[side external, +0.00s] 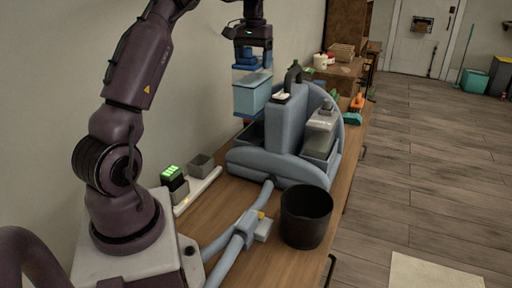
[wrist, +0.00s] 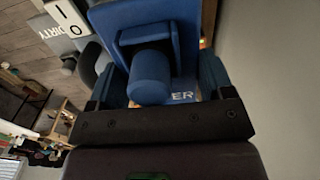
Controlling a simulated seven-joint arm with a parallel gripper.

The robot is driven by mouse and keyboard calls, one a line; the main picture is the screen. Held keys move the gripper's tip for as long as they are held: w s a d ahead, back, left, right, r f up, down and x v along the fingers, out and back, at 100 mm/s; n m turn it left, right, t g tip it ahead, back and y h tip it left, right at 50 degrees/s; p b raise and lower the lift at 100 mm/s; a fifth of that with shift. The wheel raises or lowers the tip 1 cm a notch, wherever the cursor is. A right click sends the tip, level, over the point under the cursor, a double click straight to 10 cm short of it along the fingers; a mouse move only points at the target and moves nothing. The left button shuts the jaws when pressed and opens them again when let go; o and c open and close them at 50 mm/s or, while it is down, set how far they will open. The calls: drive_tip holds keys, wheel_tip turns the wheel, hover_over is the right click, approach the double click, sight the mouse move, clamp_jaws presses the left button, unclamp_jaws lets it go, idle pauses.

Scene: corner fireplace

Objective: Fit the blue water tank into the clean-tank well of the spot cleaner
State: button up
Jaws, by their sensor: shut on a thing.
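The blue water tank (side external: 252,93) has a translucent light-blue body and a darker blue top. My gripper (side external: 251,54) is shut on its top and holds it upright at the left side of the spot cleaner (side external: 285,125). The clean-tank well (side external: 250,135) is the darker pocket on the cleaner's left, below the tank and partly hidden. The tank seems to be above it; the exact gap is unclear. In the wrist view the tank's blue cap and lid (wrist: 155,75) lie between my fingers (wrist: 155,95), with the letters "ER" visible. A grey dirty tank (side external: 320,133) sits on the cleaner's right.
A black bucket (side external: 306,218) and a grey-blue hose with nozzle (side external: 240,240) are in front of the cleaner. A charger with green lights (side external: 172,178) and a small grey box (side external: 201,166) stand by the wall. Brushes (side external: 355,110) lie behind right.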

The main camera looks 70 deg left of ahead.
drive_tip(key=shift+w+a+f, duration=0.25)
drive_tip(key=shift+w+a, duration=0.15)
drive_tip(key=shift+a, duration=0.2)
drive_tip(key=shift+w+a+f, duration=0.25)
drive_tip(key=shift+w+a, duration=0.15)
drive_tip(key=shift+a, duration=0.15)
wheel_tip(320, 180, down, 13)
drive_tip(key=shift+r, duration=0.1)
drive_tip(key=shift+f, duration=0.2)
drive_tip(key=o, duration=1.7)
drive_tip(key=shift+f, duration=0.1)
